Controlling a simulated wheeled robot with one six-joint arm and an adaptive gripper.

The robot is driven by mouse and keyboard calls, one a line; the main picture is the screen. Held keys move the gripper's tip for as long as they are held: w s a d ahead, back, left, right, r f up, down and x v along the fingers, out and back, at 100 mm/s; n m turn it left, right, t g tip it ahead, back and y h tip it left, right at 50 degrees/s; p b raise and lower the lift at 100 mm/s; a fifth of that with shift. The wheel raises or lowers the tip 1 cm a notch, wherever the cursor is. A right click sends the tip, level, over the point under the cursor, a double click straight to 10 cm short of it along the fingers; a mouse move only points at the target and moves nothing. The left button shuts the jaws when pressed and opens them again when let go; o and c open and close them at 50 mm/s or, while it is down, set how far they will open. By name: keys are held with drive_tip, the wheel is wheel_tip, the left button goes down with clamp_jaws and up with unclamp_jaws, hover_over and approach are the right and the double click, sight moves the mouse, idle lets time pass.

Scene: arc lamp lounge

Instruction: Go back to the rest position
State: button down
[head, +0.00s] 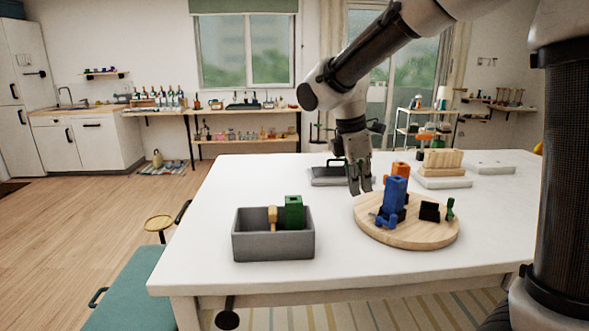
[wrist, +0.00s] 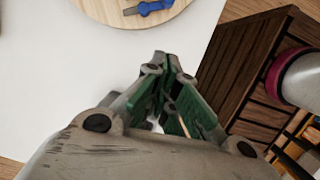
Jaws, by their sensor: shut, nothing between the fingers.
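My gripper (head: 360,188) points down above the white table (head: 200,262), left of the blue piece on the round wooden board. It is empty. In the wrist view its fingers (wrist: 163,62) come together at the tips with nothing between them. That view shows the white table edge and part of the round board below the gripper. The gripper's exact height above the table is hard to tell.
A grey bin (head: 272,246) holds a green block (head: 294,212) and a wooden piece. The round board (head: 408,235) carries blue, orange, black and green pieces. A dark tray and white slabs stand farther back. Table's front left is clear.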

drive_tip(key=s+d+r+m+t+y, duration=0.1)
drive_tip(key=s+d+m+t, duration=0.1)
drive_tip(key=s+d+m, duration=0.6)
drive_tip(key=s+d+r+m+t+y, duration=0.1)
drive_tip(key=s+d+r+m, duration=0.1)
drive_tip(key=s+d+m, duration=0.5)
drive_tip(key=s+m, duration=0.3)
drive_tip(key=s, duration=0.3)
drive_tip(key=shift+s+d+r+t+y, duration=0.15)
drive_tip(key=shift+d+r+t+y, duration=0.05)
drive_tip(key=shift+d+t+y, duration=0.2)
